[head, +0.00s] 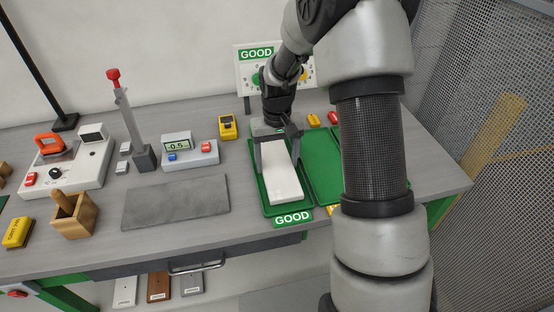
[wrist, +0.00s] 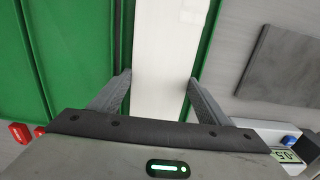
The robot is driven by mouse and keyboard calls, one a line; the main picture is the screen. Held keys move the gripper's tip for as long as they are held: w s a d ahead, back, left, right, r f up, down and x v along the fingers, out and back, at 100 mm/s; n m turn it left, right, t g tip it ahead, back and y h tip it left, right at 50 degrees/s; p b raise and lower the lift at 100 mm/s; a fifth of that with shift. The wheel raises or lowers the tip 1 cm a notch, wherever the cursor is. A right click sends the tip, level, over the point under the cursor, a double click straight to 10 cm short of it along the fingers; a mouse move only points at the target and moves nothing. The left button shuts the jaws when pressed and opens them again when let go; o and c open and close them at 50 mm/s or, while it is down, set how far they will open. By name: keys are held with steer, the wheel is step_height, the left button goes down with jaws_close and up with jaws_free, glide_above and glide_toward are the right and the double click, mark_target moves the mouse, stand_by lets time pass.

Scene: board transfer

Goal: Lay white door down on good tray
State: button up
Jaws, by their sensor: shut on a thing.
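The white door (head: 284,182) is a flat white board lying lengthwise over the green good tray (head: 269,207), inside its rim as far as I can see. A "GOOD" label (head: 293,218) marks the tray's front edge. My gripper (head: 276,150) reaches down over the door's far part and is shut on its two long sides. In the wrist view the door (wrist: 168,60) runs between the fingers of my gripper (wrist: 161,90), with green tray showing along both sides. Whether the door touches the tray floor is hard to tell.
A second green tray (head: 322,162) stands right of it, partly hidden by my arm. A grey mat (head: 176,202) lies to the left, with a display box (head: 189,153) and a yellow device (head: 228,127) behind. A GOOD sign (head: 256,55) stands at the back.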

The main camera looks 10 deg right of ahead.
steer(key=shift+f+b, duration=0.3)
steer(key=shift+f, duration=0.05)
stand_by(0.3)
steer(key=o, duration=1.3)
steer(key=shift+o, duration=0.2)
step_height(320, 180, up, 18)
steer(key=p, duration=0.1)
steer(key=shift+f, duration=0.25)
steer(key=s+r+t+p, duration=0.2)
steer(key=s+r+p, duration=0.1)
steer(key=s+r, duration=0.75)
steer(key=s+r+t+p, duration=0.2)
steer(key=s+r+t, duration=0.1)
steer(key=s, duration=0.9)
steer(key=shift+s+r, duration=0.3)
steer(key=shift+s, duration=0.1)
